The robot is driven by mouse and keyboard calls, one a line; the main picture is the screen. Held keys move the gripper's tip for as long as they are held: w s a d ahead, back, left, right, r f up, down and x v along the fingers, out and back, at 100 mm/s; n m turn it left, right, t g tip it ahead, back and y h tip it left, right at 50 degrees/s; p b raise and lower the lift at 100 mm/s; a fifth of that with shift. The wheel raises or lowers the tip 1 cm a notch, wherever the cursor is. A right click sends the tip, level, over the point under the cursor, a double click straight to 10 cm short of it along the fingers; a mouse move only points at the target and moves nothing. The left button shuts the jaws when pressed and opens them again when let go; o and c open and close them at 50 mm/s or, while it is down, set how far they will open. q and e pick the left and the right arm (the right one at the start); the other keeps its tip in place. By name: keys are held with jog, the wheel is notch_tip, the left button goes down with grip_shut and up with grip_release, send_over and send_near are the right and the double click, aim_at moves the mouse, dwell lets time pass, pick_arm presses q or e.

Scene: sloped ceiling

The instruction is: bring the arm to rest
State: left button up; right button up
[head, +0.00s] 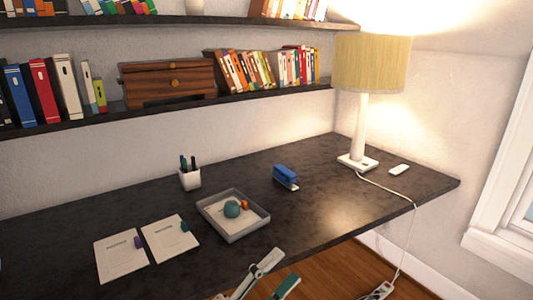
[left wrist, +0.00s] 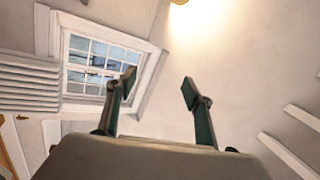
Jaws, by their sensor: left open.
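My left gripper (head: 270,276) shows at the bottom of the head view, in front of the desk's front edge and partly cut off by the frame. In the left wrist view its two green-padded fingers (left wrist: 160,88) stand wide apart with nothing between them. The gripper touches nothing that I can see. My right gripper is in neither view.
The dark desk (head: 340,215) holds a grey tray (head: 262,226) with a teal ball, a blue stapler (head: 285,176), a pen cup (head: 190,179), papers (head: 121,256) and a lamp (head: 362,130). Its cord hangs over the front edge to a power strip (head: 380,290). Shelves are above.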

pick_arm(q)
jog(key=w+a+f+n+t+y, duration=0.1)
jog(key=a+f+n+t+y, duration=0.2)
jog(key=a+f+n+y, duration=0.6)
jog(key=s+a+f+n+g+y, duration=0.2)
jog(key=s+a+f+n, duration=0.2)
jog(key=f, duration=0.4)
jog(key=s+a+f+n+g+y, duration=0.2)
jog(key=s+a+f+n, duration=0.2)
jog(key=f, duration=0.5)
jog(key=s+a+f+n+g+y, duration=0.1)
jog(key=s+a+f+n, duration=0.3)
jog(key=f, duration=0.4)
jog(key=shift+s+a+f+n+g+y, duration=0.3)
jog(key=shift+s+a+g+y, duration=0.15)
jog(key=shift+s+a, duration=0.45)
jog(key=shift+w, duration=0.1)
